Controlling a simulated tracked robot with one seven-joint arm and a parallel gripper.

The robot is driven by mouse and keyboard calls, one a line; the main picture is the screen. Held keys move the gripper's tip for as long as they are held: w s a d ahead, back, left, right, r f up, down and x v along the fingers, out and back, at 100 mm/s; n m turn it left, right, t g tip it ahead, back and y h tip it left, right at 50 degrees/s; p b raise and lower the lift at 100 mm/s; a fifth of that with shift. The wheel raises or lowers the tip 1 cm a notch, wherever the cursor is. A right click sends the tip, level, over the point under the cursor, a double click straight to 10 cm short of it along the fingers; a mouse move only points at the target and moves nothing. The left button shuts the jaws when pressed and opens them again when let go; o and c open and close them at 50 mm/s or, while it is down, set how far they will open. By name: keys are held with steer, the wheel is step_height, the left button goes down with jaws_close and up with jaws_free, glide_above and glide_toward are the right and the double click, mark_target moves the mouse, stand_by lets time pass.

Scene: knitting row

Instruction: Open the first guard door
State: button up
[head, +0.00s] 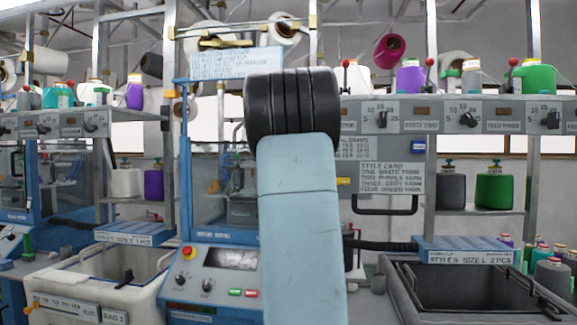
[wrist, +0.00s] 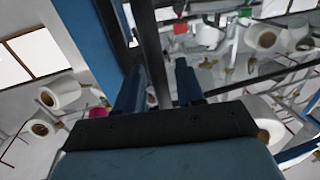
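In the head view a blue-framed machine stands at the centre. Its clear guard door (head: 222,185) looks shut, and its right side is hidden behind my blue arm. A second blue machine with a similar clear guard (head: 65,180) stands at the left. I cannot tell from labels which is first. My gripper is hidden in the head view. In the wrist view my gripper (wrist: 158,88) has its two blue-grey fingers apart. A dark bar (wrist: 147,35) shows between them in the picture; I cannot tell whether it lies in the gap or beyond it.
A control panel (head: 212,283) with buttons sits below the guard. A white bin (head: 95,290) stands at left, a dark grey bin (head: 475,290) at right. A black handle (head: 385,212) is right of my arm. Yarn cones, including a green one (head: 495,190), fill the shelves.

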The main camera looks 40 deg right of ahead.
jaws_close()
stand_by(0.4)
